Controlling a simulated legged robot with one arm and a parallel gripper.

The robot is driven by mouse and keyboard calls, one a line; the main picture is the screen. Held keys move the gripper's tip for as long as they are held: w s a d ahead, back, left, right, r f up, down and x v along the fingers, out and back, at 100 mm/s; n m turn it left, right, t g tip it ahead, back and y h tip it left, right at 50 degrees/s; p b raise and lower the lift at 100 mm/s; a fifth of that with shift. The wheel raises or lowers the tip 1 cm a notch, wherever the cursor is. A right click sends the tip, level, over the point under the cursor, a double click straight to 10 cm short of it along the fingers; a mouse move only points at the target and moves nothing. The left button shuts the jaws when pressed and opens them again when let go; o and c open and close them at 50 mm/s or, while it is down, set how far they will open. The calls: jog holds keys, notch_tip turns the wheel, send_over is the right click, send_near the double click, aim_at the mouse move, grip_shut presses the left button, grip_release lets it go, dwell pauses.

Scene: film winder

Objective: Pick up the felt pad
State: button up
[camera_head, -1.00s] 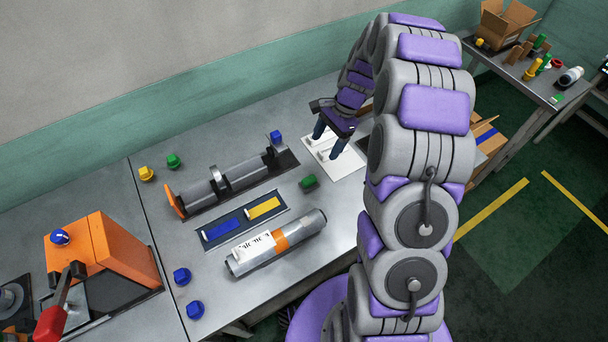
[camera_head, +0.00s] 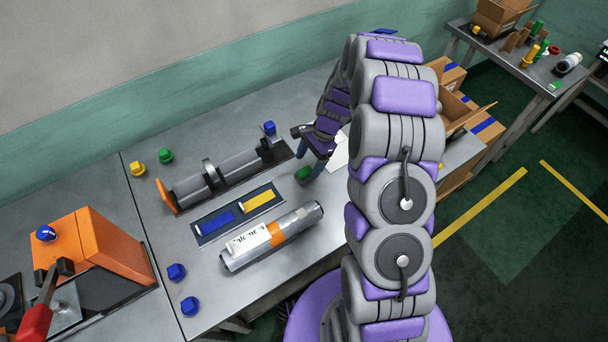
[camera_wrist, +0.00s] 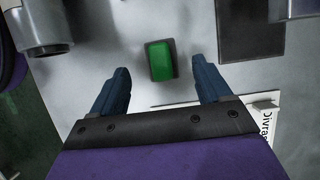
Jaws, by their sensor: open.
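The felt pad, which I take to be the small green block with a dark edge (camera_head: 303,174), lies on the grey bench. In the wrist view the green block (camera_wrist: 160,61) sits between the lines of my two blue fingers, level with their tips. My gripper (camera_head: 309,163) is open and empty, just over the block in the head view. In the wrist view my gripper (camera_wrist: 162,68) has a gap on both sides of the block. No contact shows, and the height above the bench is hard to tell.
A silver cylinder (camera_head: 297,220) with a label lies in front. A dark tray (camera_head: 222,229) with blue and yellow strips and a roller device (camera_head: 236,172) are to the left. A white sheet (camera_head: 341,154) lies to the right. Several coloured knobs stand around the bench.

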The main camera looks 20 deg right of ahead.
aim_at(305, 170)
jog(key=x, duration=0.1)
jog(key=b+x, duration=0.1)
jog(key=x, duration=0.2)
jog(key=shift+w+d+f, duration=0.15)
jog(key=shift+d+f, duration=0.05)
jog(key=shift+d, duration=0.05)
jog(key=shift+a+f+b, duration=0.3)
jog(key=shift+f, duration=0.05)
jog(key=c, duration=1.1)
jog(key=shift+r, duration=0.2)
jog(key=shift+c, duration=0.2)
